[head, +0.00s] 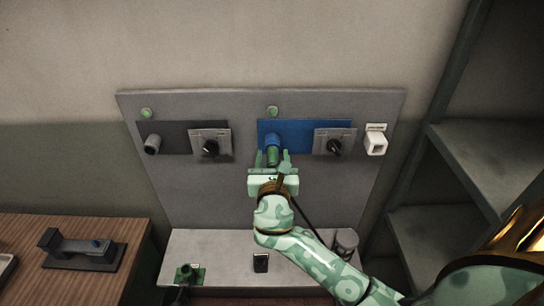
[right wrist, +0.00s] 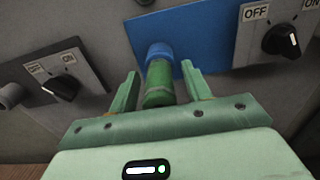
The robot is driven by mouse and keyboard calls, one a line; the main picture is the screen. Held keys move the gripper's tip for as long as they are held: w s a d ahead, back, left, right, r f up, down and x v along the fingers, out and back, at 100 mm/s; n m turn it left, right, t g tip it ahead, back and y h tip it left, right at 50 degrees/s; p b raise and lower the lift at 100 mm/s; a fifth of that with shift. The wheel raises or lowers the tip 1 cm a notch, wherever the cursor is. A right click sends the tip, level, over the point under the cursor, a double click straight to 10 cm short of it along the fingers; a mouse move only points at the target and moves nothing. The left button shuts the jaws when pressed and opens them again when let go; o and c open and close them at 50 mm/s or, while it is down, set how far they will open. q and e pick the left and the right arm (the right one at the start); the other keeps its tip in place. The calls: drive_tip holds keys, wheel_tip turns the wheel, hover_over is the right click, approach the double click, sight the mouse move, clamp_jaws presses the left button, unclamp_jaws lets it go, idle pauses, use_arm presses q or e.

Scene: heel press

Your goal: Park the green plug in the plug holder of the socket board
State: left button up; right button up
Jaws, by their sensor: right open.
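The green plug (head: 272,158) sits in the blue socket on the blue plate (head: 301,132) of the grey socket board (head: 200,185). In the right wrist view the green plug (right wrist: 158,88) stands between the two fingers, with a gap on each side. My right gripper (head: 272,160) is open around it, not closed on it. My left gripper is not in view.
Rotary switches stand beside the left (head: 210,146) and right (head: 334,146) sockets. A grey socket (head: 152,144) is on the dark plate. A grey ledge (head: 225,248) with small items lies below the board. Shelves (head: 480,150) are at right, a wooden table (head: 125,235) at left.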

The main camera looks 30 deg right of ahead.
drive_tip(key=shift+p, duration=0.3)
idle(0.5)
clamp_jaws()
drive_tip(key=shift+s+a, duration=0.1)
drive_tip(key=shift+s+a, duration=0.1)
drive_tip(key=shift+s, duration=0.05)
drive_tip(key=shift+s+a, duration=0.3)
drive_tip(key=shift+s, duration=0.25)
drive_tip(key=shift+p+v, duration=0.7)
drive_tip(key=shift+v, duration=1.4)
drive_tip(key=shift+s, duration=0.1)
